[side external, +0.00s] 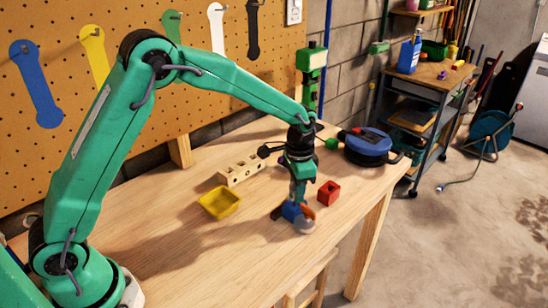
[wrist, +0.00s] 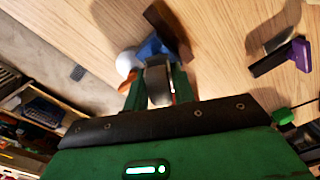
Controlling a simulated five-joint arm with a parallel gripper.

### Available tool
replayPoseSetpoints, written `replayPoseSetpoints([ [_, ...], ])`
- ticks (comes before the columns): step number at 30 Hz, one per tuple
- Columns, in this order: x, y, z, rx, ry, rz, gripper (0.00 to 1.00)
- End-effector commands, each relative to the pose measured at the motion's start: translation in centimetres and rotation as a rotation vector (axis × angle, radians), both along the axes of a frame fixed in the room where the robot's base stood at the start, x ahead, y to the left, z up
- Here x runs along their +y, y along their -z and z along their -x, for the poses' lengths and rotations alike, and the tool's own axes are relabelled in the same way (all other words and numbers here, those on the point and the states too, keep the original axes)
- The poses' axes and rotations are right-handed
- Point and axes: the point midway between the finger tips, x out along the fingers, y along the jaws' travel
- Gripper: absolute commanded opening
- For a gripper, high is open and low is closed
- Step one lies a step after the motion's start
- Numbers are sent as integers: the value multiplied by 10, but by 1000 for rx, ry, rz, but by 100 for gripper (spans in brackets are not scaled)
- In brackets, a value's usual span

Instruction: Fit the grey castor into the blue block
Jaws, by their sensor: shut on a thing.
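My gripper (wrist: 155,88) points down over the front right of the bench, and it also shows in the side view (side external: 298,200). Its jaws are shut on the grey castor (wrist: 157,76). The blue block (wrist: 150,48) is right at the fingertips, and it shows low on the bench in the side view (side external: 291,211). I cannot tell whether the castor is in the block or only against it. A pale round part (wrist: 127,62) and an orange part (wrist: 127,86) sit beside the block, and a dark piece (wrist: 169,31) lies against its other side.
A red block (side external: 328,193) stands just right of my gripper. A yellow tray (side external: 220,201) and a wooden block with holes (side external: 241,170) stand to the left. A blue round reel (side external: 368,145) is behind. The bench front left is clear; its right edge is near.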

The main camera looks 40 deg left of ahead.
Motion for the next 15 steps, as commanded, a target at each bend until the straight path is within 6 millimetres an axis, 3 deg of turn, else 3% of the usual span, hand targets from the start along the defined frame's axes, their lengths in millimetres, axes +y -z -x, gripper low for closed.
replayPoseSetpoints([
  [15,0,14,0,1,-1,0,1],
])
